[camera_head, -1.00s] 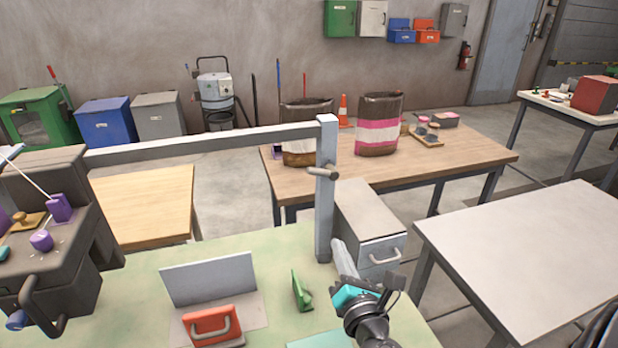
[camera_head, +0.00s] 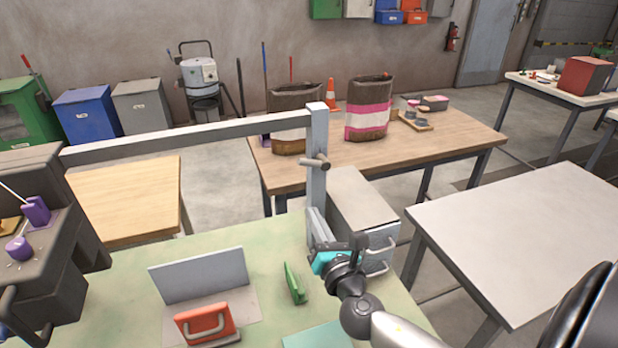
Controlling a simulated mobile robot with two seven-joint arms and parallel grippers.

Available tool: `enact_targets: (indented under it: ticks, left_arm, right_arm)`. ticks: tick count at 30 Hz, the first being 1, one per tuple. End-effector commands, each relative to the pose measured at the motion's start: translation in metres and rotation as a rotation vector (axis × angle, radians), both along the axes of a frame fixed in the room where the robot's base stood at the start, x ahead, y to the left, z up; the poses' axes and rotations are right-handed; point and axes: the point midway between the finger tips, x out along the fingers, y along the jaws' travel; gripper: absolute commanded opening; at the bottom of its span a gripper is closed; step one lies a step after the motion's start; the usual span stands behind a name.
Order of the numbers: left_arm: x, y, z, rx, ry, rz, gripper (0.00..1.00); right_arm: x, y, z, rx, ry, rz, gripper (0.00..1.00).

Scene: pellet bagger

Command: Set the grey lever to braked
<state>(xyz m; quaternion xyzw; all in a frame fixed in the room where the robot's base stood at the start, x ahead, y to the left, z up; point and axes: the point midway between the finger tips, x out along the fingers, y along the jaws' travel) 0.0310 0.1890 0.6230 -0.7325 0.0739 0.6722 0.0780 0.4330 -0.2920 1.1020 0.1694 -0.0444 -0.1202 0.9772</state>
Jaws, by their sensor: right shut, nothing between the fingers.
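A short grey cylindrical handle (camera_head: 315,162) sticks out sideways from the grey upright post (camera_head: 317,188) at the end of the long beam; it looks like the grey lever, though no braked marking is readable. My right gripper (camera_head: 314,217), with a teal body and pale grey fingers, is shut and empty. Its fingers point up in front of the lower post, below the handle. They overlap the post in the picture; I cannot tell whether they touch it. My left gripper is out of view.
The green-topped table (camera_head: 130,300) bears a grey upright panel (camera_head: 200,276), a red handled block (camera_head: 206,323) and a green wedge (camera_head: 295,283). A grey drawer box (camera_head: 362,215) stands right of the post. A dark machine (camera_head: 45,260) is at left. The pale right table (camera_head: 530,235) is bare.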

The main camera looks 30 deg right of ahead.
Motion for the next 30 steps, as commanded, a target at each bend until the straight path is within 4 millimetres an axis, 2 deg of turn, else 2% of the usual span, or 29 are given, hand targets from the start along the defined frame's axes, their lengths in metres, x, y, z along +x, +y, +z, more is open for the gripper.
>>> enact_targets:
  ticks: [13,16,21,30]
  left_arm:
    - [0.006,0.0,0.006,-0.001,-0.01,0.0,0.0]
    - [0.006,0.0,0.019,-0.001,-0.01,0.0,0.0]
    - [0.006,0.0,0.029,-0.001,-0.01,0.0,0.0]
    - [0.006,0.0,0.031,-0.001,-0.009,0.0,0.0]
  right_arm:
    - [0.069,-0.018,0.005,-0.001,-0.003,-0.001,0.0]
    - [0.069,-0.023,0.021,-0.001,-0.001,0.001,0.0]
    - [0.071,-0.029,0.036,-0.001,-0.001,0.001,0.0]
    - [0.071,-0.032,0.041,0.0,0.0,0.001,0.0]
